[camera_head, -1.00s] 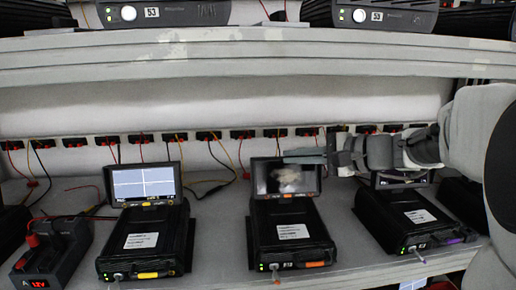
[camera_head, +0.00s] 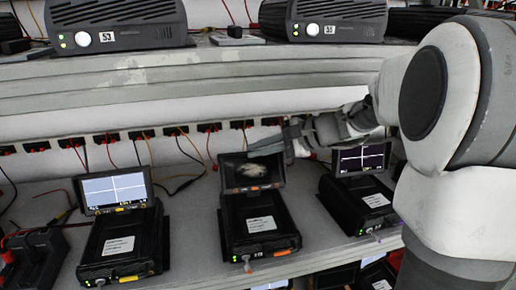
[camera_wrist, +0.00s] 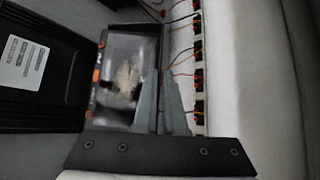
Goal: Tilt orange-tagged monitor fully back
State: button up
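The orange-tagged monitor (camera_head: 252,172) is a small dark screen with orange marks on its lower frame. It stands tilted up at the back of a black unit (camera_head: 262,222) that has an orange tag. My gripper (camera_head: 297,138) is at the monitor's upper right edge in the head view. In the wrist view the monitor (camera_wrist: 128,75) lies left of and partly behind my fingers (camera_wrist: 161,90). The two fingers are close together with a narrow gap at the monitor's top edge. I cannot tell whether that edge is between them or whether they touch it.
A yellow-tagged unit with a lit monitor (camera_head: 115,190) stands to the left, and another unit with a monitor (camera_head: 361,159) to the right. Red and black connectors (camera_head: 138,135) with wires line the back wall. The upper shelf edge (camera_head: 200,84) runs above.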

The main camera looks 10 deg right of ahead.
jog(key=o, duration=0.3)
jog(key=shift+o, duration=0.2)
jog(key=v, duration=0.7)
jog(key=shift+s+d+b, duration=0.15)
jog(key=shift+d+b, duration=0.05)
jog(key=shift+b, duration=0.15)
